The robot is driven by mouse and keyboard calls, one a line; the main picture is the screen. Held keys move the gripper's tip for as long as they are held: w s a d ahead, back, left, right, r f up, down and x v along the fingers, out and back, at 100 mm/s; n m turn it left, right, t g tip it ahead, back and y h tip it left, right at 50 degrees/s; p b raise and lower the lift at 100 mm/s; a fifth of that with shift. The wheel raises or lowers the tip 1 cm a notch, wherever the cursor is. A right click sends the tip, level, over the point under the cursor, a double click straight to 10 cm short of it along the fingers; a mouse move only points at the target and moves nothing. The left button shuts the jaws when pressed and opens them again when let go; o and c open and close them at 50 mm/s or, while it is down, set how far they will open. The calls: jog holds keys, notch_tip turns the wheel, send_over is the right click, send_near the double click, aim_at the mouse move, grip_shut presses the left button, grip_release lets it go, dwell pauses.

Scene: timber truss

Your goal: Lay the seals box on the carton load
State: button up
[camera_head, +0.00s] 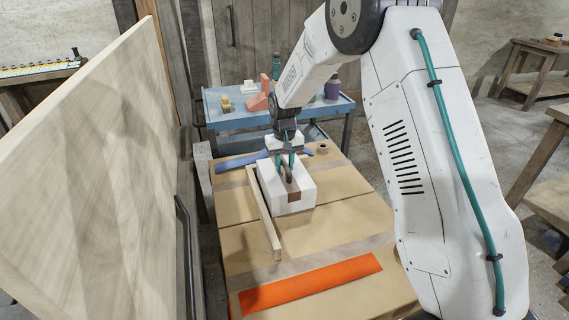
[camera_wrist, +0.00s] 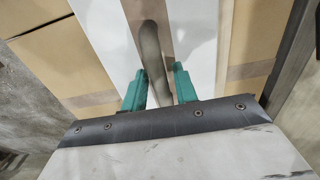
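The seals box is a white box (camera_head: 295,203) with a brown strip and a looped grey-brown handle on top. It sits on the brown carton load (camera_head: 345,222) in the head view, beside a pale wooden batten; whether it touches the cartons fully is hard to see. My gripper (camera_head: 285,164) is above the box, its two teal fingers on either side of the handle. The wrist view shows the handle (camera_wrist: 152,55) between the fingers (camera_wrist: 159,84), with a narrow gap at the right finger. The fingers look open around it.
The wooden batten (camera_head: 264,214) lies along the box's left. An orange strip (camera_head: 311,283) lies on the near cartons and a blue item (camera_head: 240,161) at the far end. A large timber panel (camera_head: 95,170) stands left. A blue cart (camera_head: 233,117) with tools stands behind.

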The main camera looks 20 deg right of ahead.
jog(key=shift+o, duration=0.2)
jog(key=shift+r, duration=0.1)
notch_tip(320, 180, up, 11)
jog(key=s+d+r, duration=0.1)
jog(key=s+r, duration=0.7)
jog(key=r, duration=0.1)
jog(key=s+d+r, duration=0.1)
jog(key=s+r, duration=0.4)
jog(key=s, duration=0.8)
jog(key=s+d+f+t, duration=0.1)
jog(key=s+f, duration=0.1)
jog(key=s, duration=2.1)
jog(key=shift+f, duration=0.1)
